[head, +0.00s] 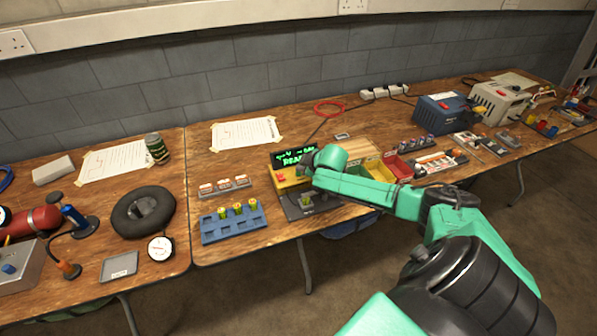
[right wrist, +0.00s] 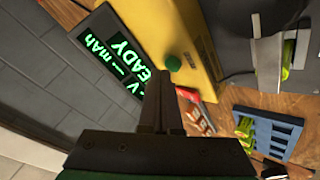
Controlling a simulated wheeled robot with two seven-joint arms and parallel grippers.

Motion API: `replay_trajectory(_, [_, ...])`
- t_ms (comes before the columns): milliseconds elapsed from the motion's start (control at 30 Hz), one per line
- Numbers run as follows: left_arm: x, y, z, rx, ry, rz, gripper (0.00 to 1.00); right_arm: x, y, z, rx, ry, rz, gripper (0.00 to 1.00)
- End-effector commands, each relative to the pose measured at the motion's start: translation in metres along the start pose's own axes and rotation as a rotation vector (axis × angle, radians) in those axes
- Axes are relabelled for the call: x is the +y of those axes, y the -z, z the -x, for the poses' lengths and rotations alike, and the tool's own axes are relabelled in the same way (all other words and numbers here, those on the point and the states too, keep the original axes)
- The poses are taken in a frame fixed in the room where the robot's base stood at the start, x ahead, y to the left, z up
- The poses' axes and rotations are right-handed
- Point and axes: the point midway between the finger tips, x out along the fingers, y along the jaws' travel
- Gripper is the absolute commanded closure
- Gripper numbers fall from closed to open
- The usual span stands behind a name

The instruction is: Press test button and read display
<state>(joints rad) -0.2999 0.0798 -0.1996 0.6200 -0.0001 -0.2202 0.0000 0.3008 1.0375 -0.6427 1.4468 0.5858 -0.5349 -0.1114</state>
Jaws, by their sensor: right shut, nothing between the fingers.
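The tester is a yellow box (head: 288,186) at the middle of the bench, with a black display (head: 290,158) at its back. The display shows green text in the right wrist view (right wrist: 108,55), rotated, with "READY", "V" and "mAh" legible. A round green button (right wrist: 173,62) sits on the yellow face in that view. My right gripper (right wrist: 160,75) is shut and empty, its fingertips appearing close beside the green button. I cannot tell whether they touch it. In the head view my right wrist covers part of the tester. My left gripper is not in view.
A blue rack (head: 234,223) with yellow-green cells stands left of the tester, and a grey cradle (head: 306,205) in front of it. Yellow and red bins (head: 398,167) stand to the right. The bench left of the display, around the taped paper (head: 245,133), is mostly clear.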

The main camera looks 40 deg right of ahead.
Motion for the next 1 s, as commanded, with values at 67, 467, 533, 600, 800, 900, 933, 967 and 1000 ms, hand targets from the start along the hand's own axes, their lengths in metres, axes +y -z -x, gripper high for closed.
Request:
replay_trajectory(67, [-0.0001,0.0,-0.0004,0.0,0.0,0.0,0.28,-0.0005,-0.0003,-0.0005,0.0,0.0,0.0,1.0])
replay_trajectory(467, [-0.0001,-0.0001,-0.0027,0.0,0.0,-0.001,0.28,-0.0032,-0.0026,-0.004,0.001,0.001,0.0,1.0])
replay_trajectory(533, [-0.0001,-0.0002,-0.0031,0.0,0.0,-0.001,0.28,-0.0037,-0.003,-0.0046,0.001,0.001,0.0,1.0])
replay_trajectory(600, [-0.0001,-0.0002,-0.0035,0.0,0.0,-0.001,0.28,-0.0041,-0.0035,-0.0052,0.001,0.001,0.0,1.0])
replay_trajectory(800, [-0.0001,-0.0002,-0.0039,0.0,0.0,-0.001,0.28,-0.0049,-0.0044,-0.0062,0.0,0.001,0.0,1.0])
replay_trajectory(900, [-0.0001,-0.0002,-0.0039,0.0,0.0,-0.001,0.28,-0.005,-0.0045,-0.0062,0.0,0.001,0.0,1.0])
replay_trajectory(933, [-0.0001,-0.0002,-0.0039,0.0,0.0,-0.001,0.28,-0.005,-0.0045,-0.0062,0.0,0.001,0.0,1.0])
replay_trajectory(967, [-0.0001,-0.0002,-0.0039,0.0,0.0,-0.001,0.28,-0.005,-0.0046,-0.0062,0.0,0.001,0.0,1.0])
replay_trajectory(1000, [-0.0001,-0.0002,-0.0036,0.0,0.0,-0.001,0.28,-0.0048,-0.0045,-0.006,-0.001,0.001,0.0,1.0])
